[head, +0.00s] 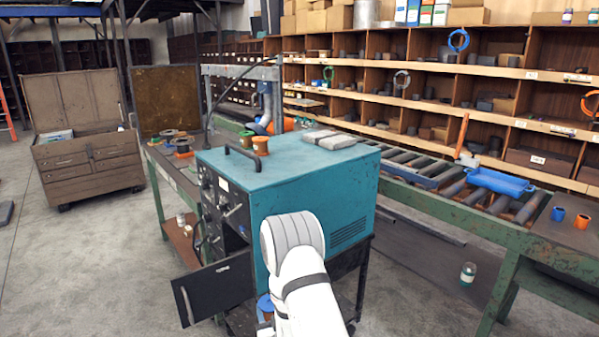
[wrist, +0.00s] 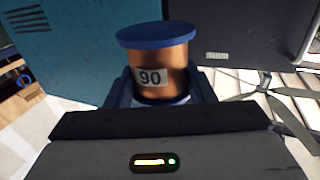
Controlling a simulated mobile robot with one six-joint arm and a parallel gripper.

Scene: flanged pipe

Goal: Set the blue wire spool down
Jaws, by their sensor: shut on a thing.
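The blue wire spool (wrist: 158,62) has a blue flange, copper-coloured wire and a white label reading 90. In the wrist view it stands roughly upright between the fingers of my gripper (wrist: 161,88), which is shut on it. Its lower part is hidden by the gripper. In the head view, a bit of the blue spool (head: 265,301) shows left of my white arm, low in front of the teal cabinet (head: 300,200). My gripper is mostly hidden behind the arm there.
The cabinet's dark door (head: 214,288) hangs open at lower left; a dark panel (wrist: 250,35) stands close behind the spool in the wrist view. An orange spool (head: 261,146) and grey packs (head: 328,139) sit on the cabinet top. A roller conveyor (head: 450,185) runs behind.

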